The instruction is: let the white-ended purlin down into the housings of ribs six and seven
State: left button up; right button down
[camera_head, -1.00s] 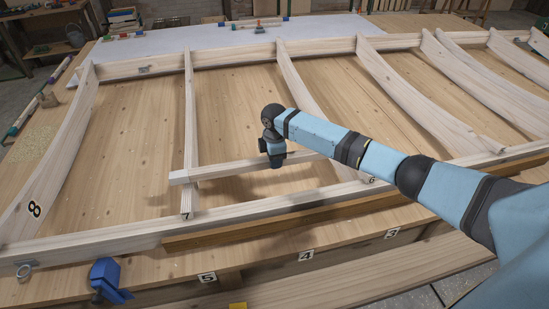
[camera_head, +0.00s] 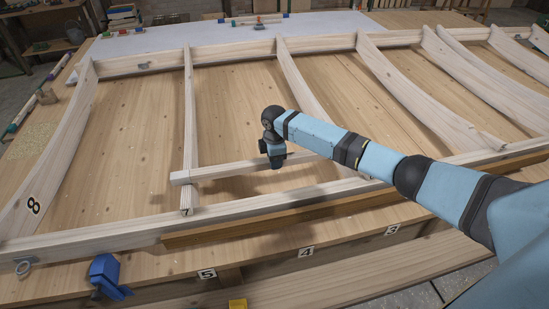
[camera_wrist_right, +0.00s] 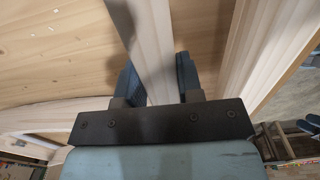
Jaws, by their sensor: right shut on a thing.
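The purlin (camera_head: 225,170) is a pale bar with a whiter left end (camera_head: 180,178). In the head view it lies across rib seven (camera_head: 191,120) near its front end and runs right toward rib six (camera_head: 308,85). My right gripper (camera_head: 276,163) points down and is shut on the purlin between the two ribs. In the right wrist view the purlin (camera_wrist_right: 150,40) passes between the dark fingers. I cannot tell whether the purlin touches the ribs. The housings do not show clearly, and my arm hides the purlin's right end. My left gripper is out of view.
The front rail (camera_head: 120,236) runs along the near side, with a brown bar (camera_head: 240,228) before it. A blue clamp (camera_head: 106,277) and a metal ring (camera_head: 23,268) are at the front left. Rib eight (camera_head: 60,150) curves at the left. The board between ribs is bare.

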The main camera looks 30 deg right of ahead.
jog(key=shift+f, duration=0.75)
dwell(0.8)
jog(key=c, duration=0.7)
grip_release()
jog(key=shift+f, duration=0.1)
notch_tip(320, 180, up, 14)
jog(key=shift+f+b, duration=0.1)
jog(key=shift+b, duration=0.25)
